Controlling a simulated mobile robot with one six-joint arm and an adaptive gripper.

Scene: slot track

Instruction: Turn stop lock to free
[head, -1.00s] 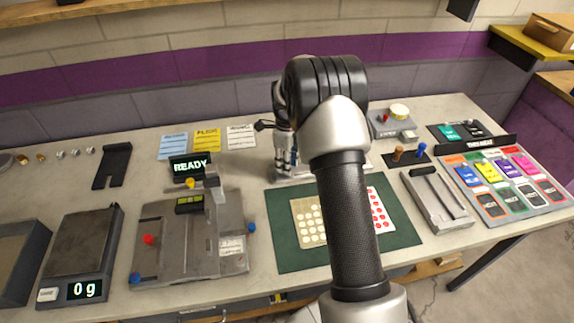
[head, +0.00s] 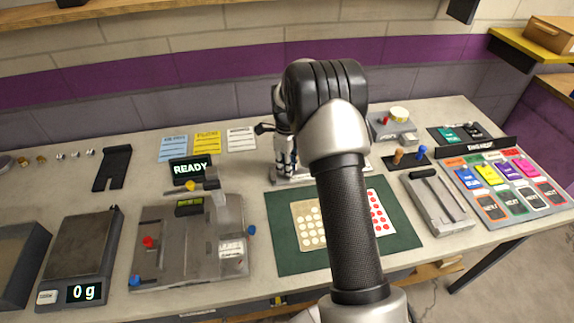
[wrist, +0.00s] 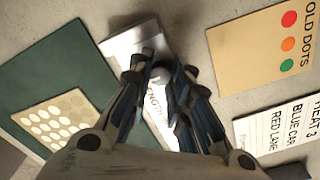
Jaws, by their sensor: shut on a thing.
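My gripper (head: 285,163) points down at a small grey metal fixture (head: 280,181) behind the green mat, and my arm hides part of it. In the wrist view my gripper (wrist: 160,76) is shut on a small pale round knob (wrist: 161,74) between its fingertips. The knob is above the fixture's light plate (wrist: 118,44). A label (wrist: 156,108) on the plate shows letters like "ENGTH", partly covered by the fingers. No lock or free marking can be read, so I cannot tell whether this knob is the stop lock.
The green mat (head: 285,250) with dotted cards lies in front. A grey machine (head: 165,245) with red, blue and yellow knobs stands left, a scale (head: 80,245) beyond it. A grooved slider block (head: 440,205) and coloured card panel (head: 510,187) are right. Paper cards (head: 207,142) lie behind.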

